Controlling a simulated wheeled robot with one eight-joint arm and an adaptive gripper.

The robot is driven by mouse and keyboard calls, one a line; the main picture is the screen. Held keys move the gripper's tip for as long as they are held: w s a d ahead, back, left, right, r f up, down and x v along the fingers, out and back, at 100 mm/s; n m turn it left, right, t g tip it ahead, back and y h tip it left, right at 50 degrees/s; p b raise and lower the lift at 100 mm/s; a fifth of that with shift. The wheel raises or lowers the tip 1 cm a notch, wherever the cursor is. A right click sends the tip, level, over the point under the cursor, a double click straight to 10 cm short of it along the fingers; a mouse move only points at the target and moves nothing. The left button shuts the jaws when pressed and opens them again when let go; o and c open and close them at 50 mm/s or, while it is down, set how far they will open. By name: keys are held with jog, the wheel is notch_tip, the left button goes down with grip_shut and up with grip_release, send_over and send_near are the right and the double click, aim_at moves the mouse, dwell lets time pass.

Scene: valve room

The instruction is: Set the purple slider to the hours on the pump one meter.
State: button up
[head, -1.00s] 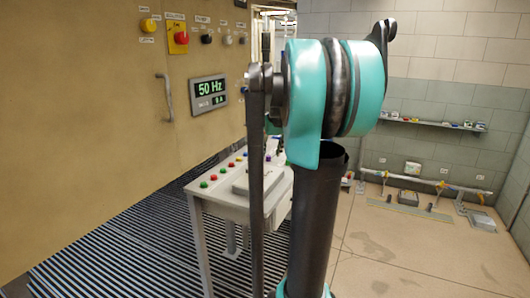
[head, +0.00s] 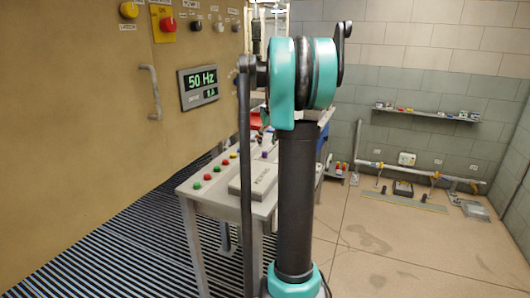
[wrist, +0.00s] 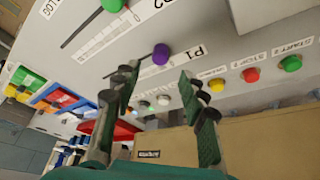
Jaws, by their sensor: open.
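The purple slider (wrist: 161,54) is a round knob on a pale sloping panel in the wrist view, beside the label P1. A small purple spot on the desk in the head view (head: 264,154) looks like the same knob. My gripper (wrist: 160,72) is open and empty, its two fingers apart, with the purple knob showing between and beyond the tips. No contact shows. I cannot identify a pump one hours meter in these views.
The wall display (head: 198,87) reads 50 Hz; its lower line is too small to read. A green knob (wrist: 112,4) has its own slot. Red (wrist: 250,75), yellow (wrist: 217,85) and green (wrist: 290,63) buttons sit to the right.

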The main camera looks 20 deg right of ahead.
aim_at(265, 152)
jog(key=x, duration=0.7)
jog(key=shift+c, duration=0.5)
grip_shut()
